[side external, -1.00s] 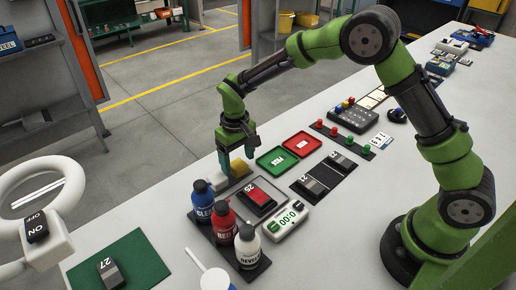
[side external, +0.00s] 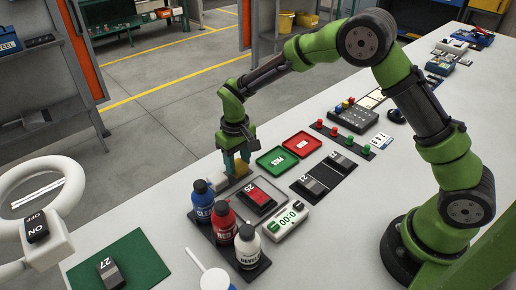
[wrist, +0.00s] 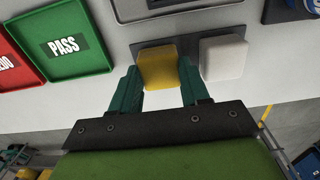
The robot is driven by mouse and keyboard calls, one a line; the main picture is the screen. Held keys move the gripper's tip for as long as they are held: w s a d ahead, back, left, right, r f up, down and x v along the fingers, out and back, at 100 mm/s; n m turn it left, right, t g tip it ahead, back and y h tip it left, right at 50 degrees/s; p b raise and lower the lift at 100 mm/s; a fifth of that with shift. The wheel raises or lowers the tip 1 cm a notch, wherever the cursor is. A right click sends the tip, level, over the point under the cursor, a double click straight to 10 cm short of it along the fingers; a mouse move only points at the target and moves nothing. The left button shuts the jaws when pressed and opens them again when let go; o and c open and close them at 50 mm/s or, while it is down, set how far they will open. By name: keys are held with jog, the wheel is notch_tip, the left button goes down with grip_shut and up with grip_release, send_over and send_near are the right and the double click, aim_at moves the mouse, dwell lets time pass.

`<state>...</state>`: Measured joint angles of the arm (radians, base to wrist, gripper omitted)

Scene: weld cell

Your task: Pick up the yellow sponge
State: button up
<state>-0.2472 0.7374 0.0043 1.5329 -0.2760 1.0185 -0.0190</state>
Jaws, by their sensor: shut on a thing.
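The yellow sponge (wrist: 158,71) is a small block on a thin dark mat (wrist: 208,85) in the wrist view. My gripper (wrist: 159,67) has one teal finger on each side of it and is shut on it. In the side view, my gripper (side external: 236,164) points down over the bench with the yellow sponge (side external: 241,170) low between its fingers. The sponge appears to be still at mat level; I cannot see any gap beneath it.
A white block (wrist: 223,57) sits close to the sponge on the same mat. A green PASS tray (side external: 276,160) and a red tray (side external: 303,144) lie beside it. Blue (side external: 201,203), red (side external: 223,224) and white (side external: 248,245) bottles stand nearby. The bench's far edge is close.

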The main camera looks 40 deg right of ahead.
aim_at(241, 166)
jog(key=shift+r, duration=0.5)
jog(key=r, duration=0.1)
jog(key=s+r, duration=0.1)
jog(key=shift+d+r, duration=0.1)
jog(key=shift+r, duration=0.3)
jog(key=s+d, duration=0.1)
jog(key=s, duration=0.3)
jog(key=s+d, duration=0.1)
jog(key=s, duration=0.4)
jog(key=s+d+r, duration=0.1)
jog(key=s, duration=0.4)
jog(key=shift+s+d+r, duration=0.1)
jog(key=shift+s+d, duration=0.15)
jog(key=shift+d, duration=0.15)
